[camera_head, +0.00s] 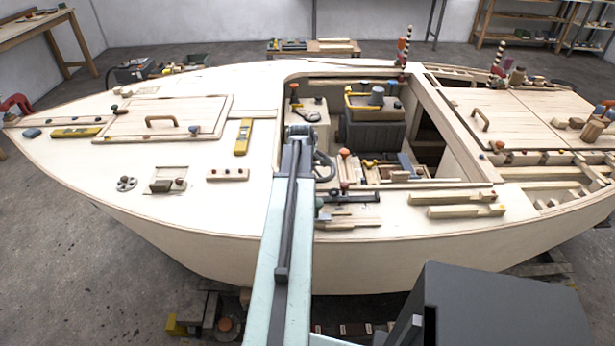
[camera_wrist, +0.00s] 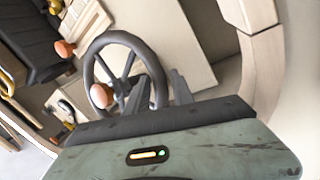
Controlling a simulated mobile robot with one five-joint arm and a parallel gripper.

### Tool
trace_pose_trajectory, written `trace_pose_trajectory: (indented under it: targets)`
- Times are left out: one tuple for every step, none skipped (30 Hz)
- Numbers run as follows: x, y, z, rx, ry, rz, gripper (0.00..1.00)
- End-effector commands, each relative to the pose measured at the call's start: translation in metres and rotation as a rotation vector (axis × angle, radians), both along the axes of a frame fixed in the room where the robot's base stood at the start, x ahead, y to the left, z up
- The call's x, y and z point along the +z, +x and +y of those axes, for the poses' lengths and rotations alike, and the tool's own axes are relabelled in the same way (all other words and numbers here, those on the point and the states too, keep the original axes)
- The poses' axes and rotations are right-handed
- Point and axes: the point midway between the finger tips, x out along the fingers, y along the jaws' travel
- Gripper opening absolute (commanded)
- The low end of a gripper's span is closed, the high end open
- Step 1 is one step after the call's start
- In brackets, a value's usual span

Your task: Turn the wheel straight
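In the head view the wheel (camera_head: 329,165) stands at the left of the cockpit, partly hidden behind my arm. My gripper (camera_wrist: 158,77) is open, its two grey fingers apart at the right lower part of the rim. The rim seems to pass between the fingers; I cannot tell whether they touch it. An orange knob (camera_wrist: 102,95) shows at the wheel's lower left; I cannot tell whether it belongs to the wheel.
A dark engine box (camera_head: 372,133) stands in the cockpit right of the wheel. Loose wood pieces and tools lie on the cockpit's near side. A pale curved frame (camera_wrist: 262,70) rises close to the gripper's right. Another orange knob (camera_wrist: 65,49) is left of the wheel.

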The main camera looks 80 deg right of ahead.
Motion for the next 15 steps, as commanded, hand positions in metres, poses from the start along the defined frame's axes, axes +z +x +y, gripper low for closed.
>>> trace_pose_trajectory:
  targets:
    - [0.001, 0.0, 0.0, 0.0, 0.0, 0.0, 0.29]
    - [0.003, 0.0, 0.0, 0.0, 0.0, 0.0, 0.29]
    - [0.005, 0.0, 0.001, 0.0, 0.0, 0.0, 0.29]
    - [0.008, 0.0, 0.002, 0.0, -0.001, 0.0, 0.29]
    - [0.011, 0.0, 0.003, 0.0, -0.001, 0.0, 0.29]
    - [0.017, 0.0, 0.005, 0.001, -0.001, 0.0, 0.29]
    - [0.021, 0.0, 0.006, 0.001, -0.001, 0.0, 0.29]
    - [0.026, -0.001, 0.007, 0.0, -0.001, 0.0, 0.29]
    - [0.034, -0.001, 0.01, 0.0, 0.0, 0.0, 0.29]
    - [0.039, -0.001, 0.012, 0.0, 0.0, 0.0, 0.29]
    - [0.045, -0.001, 0.014, 0.0, 0.0, 0.0, 0.29]
    - [0.053, -0.001, 0.016, 0.0, 0.0, 0.0, 0.29]
    - [0.058, -0.001, 0.018, 0.0, 0.0, 0.0, 0.29]
    - [0.063, -0.002, 0.02, 0.0, 0.0, 0.0, 0.29]
    - [0.069, -0.002, 0.022, 0.0, 0.0, 0.0, 0.29]
